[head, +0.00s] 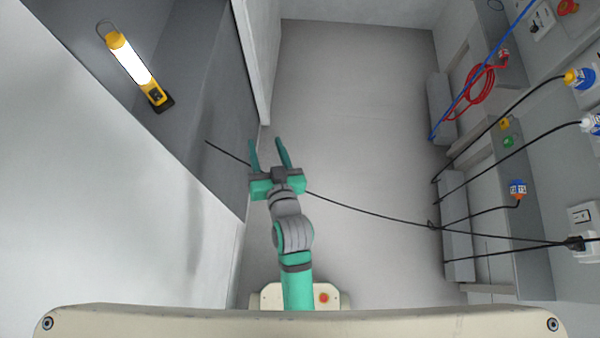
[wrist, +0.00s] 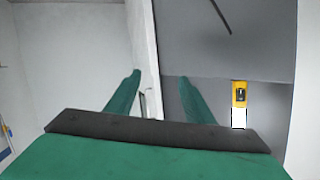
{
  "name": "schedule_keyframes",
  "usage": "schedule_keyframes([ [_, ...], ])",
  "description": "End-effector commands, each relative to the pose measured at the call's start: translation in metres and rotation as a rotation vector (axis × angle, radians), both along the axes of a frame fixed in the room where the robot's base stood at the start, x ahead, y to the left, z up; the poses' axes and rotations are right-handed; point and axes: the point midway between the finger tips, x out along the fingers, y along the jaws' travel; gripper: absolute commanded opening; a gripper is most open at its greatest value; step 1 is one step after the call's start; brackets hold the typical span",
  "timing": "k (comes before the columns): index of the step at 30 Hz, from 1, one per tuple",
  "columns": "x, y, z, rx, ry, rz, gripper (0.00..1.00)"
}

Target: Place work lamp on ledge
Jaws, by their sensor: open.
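The work lamp (head: 133,64) is yellow with a bright white light strip, a hook at one end and a black base at the other. It is on the grey ledge (head: 190,105) at the upper left of the head view, with its base end toward the ledge's near part. The lamp also shows in the wrist view (wrist: 239,97), right of my fingers, with the grey ledge around it. My gripper (head: 269,144) is open and empty, apart from the lamp and to its lower right in the head view. Its two green fingers also show in the wrist view (wrist: 160,78).
A black cable (head: 365,209) runs from the ledge side, past my gripper, to a plug (head: 574,243) at the right. Several cables, plugs and a red coil (head: 480,84) line the right wall.

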Motion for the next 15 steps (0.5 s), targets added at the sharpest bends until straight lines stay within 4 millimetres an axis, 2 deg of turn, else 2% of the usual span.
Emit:
schedule_keyframes([
  [1, -0.016, -0.011, -0.011, -0.012, 0.007, -0.030, 0.48],
  [6, -0.063, -0.040, -0.030, -0.054, -0.008, -0.116, 0.48],
  [10, -0.102, -0.059, -0.038, -0.094, -0.022, -0.169, 0.48],
  [15, -0.155, -0.077, -0.037, -0.149, -0.044, -0.216, 0.48],
])
